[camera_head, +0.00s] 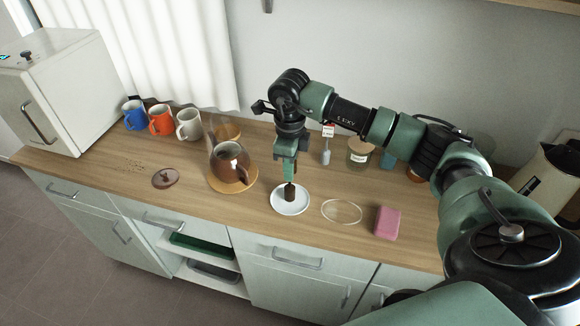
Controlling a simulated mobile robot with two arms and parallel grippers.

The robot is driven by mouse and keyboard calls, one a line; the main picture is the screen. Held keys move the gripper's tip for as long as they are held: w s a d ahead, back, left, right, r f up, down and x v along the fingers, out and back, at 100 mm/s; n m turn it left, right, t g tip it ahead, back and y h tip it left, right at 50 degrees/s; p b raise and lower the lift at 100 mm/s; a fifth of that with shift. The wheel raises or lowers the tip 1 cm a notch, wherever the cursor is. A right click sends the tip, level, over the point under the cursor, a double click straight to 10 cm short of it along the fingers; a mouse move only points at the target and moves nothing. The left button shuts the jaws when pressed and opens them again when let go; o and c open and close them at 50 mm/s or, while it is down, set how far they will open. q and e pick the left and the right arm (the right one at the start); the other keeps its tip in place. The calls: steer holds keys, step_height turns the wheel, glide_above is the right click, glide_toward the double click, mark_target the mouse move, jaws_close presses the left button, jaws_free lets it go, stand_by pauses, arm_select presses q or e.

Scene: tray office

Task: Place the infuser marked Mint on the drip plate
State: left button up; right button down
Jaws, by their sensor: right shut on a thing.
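My right gripper (289,172) points straight down and is shut on a small dark brown object (290,193), perhaps an infuser; no marking can be read on it. The object is upright over the middle of a white round plate (280,208), probably the drip plate. I cannot tell whether it touches the plate. A grey infuser-like piece (326,157) with a red and white tag (328,131) stands further back; its lettering is too small to read. My left gripper is not in view.
A brown lid (165,178), a clear disc (342,212), a pink block (387,222), a jar (359,157) and a kettle (550,178) share the counter.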

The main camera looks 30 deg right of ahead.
steer(key=shift+f, duration=0.25)
steer(key=shift+f, duration=0.2)
steer(key=c, duration=1.5)
jaws_free()
steer(key=shift+o, duration=0.2)
steer(key=shift+r, duration=0.1)
steer(key=shift+r, duration=0.25)
step_height(320, 180, up, 11)
steer(key=b, duration=0.2)
steer(key=shift+f+b, duration=0.2)
steer(key=shift+b, duration=0.1)
steer(key=shift+r, duration=0.6)
